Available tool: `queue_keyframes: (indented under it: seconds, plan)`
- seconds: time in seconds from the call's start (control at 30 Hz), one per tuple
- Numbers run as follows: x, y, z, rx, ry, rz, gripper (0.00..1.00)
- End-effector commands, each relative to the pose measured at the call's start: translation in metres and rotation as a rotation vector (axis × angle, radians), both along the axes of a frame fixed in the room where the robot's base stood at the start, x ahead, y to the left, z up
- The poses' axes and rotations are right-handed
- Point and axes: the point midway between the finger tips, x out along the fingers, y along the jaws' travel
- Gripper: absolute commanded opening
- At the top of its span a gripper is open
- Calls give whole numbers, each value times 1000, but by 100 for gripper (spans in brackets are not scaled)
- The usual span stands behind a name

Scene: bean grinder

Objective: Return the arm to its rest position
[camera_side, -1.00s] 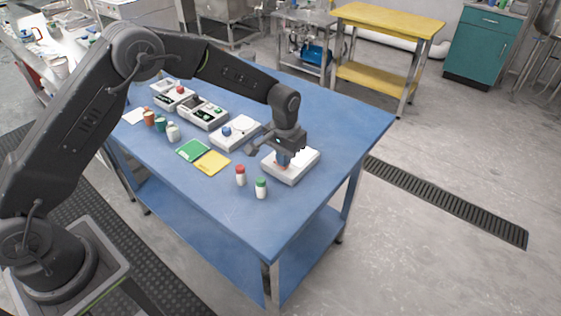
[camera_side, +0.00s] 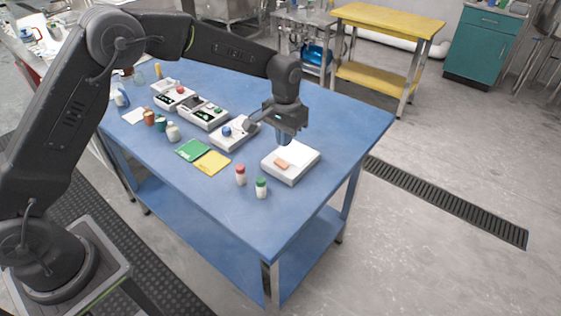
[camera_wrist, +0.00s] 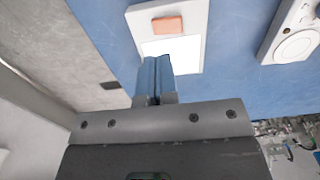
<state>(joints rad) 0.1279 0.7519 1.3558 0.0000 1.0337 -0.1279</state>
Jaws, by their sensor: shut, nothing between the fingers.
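My gripper (camera_side: 284,138) is shut and empty, pointing down above the far side of a white box-shaped device (camera_side: 291,175) on the blue table. The device has an orange-pink button or block (camera_side: 281,163) on its top. In the wrist view my gripper's blue fingers (camera_wrist: 154,62) are together, with a bright white panel of the device (camera_wrist: 188,60) beyond their tips. The orange piece (camera_wrist: 167,25) shows clear of the fingers there.
A white device with a blue knob (camera_side: 228,131) stands to the left. Red-capped (camera_side: 240,176) and green-capped (camera_side: 261,188) bottles stand in front. Green (camera_side: 192,150) and yellow (camera_side: 212,162) pads lie nearby. The right side of the blue table (camera_side: 350,125) is clear.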

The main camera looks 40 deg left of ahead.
Motion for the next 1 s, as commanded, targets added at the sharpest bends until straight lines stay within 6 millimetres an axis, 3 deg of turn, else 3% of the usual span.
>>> queue_keyframes:
  seconds: [0.27,0.37,0.47,0.7,0.9,1.0]
  plan:
    - [-2,1,6,-1,-7,0,0]
    - [-10,5,26,-4,-29,1,0]
    - [-27,13,61,-8,-70,2,0]
    - [-99,34,139,-15,-186,2,0]
    - [-169,48,177,-15,-285,1,0]
    - [-205,54,186,-14,-333,2,0]
